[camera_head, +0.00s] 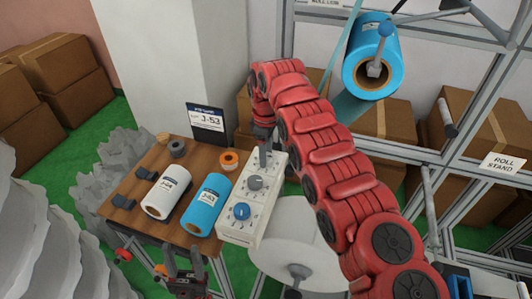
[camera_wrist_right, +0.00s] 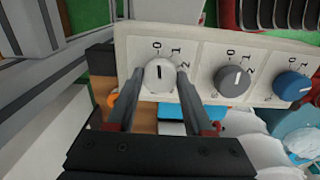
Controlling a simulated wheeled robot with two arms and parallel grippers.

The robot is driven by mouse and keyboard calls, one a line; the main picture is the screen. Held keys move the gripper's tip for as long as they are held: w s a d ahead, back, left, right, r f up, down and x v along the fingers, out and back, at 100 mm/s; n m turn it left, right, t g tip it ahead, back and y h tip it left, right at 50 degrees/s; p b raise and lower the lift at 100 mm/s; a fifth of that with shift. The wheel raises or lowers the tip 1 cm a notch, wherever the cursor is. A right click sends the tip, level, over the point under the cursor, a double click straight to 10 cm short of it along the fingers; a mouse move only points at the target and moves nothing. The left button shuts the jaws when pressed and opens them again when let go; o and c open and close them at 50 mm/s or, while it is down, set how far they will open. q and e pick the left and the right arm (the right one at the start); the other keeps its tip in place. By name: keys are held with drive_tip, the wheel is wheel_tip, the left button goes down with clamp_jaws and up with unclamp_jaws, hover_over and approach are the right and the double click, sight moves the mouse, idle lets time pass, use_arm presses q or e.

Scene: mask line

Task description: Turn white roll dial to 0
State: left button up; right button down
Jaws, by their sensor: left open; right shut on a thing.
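The white roll dial (camera_wrist_right: 153,84) is on the upright face of a white control panel (camera_wrist_right: 128,48), left of a grey dial (camera_wrist_right: 232,82) and a blue dial (camera_wrist_right: 291,86). Its dark mark stands about vertical in the right wrist view, pointing towards the printed 0 above it. My right gripper (camera_wrist_right: 160,73) is shut on the white dial, one finger on each side. In the head view the panel (camera_head: 232,229) stands at the table's right end, and my right gripper (camera_head: 264,154) hides the white dial. My left gripper (camera_head: 187,277) is open and empty, low at the front.
A wooden table (camera_head: 128,215) holds a white roll (camera_head: 166,196), a blue roll (camera_head: 207,205), an orange tape (camera_head: 229,160) and a J-53 sign (camera_head: 206,122). A large blue roll (camera_head: 369,55) hangs on the metal rack behind. Cardboard boxes (camera_head: 466,115) stand at the right.

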idle(0.3)
drive_tip(key=shift+c, duration=1.4)
unclamp_jaws()
drive_tip(key=shift+r, duration=0.1)
drive_tip(key=shift+a+r, duration=0.1)
drive_tip(key=shift+r, duration=0.25)
wheel_tip(320, 180, up, 3)
drive_tip(key=shift+p, duration=0.3)
wheel_tip(320, 180, up, 14)
drive_tip(key=p, duration=1.3)
drive_tip(key=shift+f, duration=0.25)
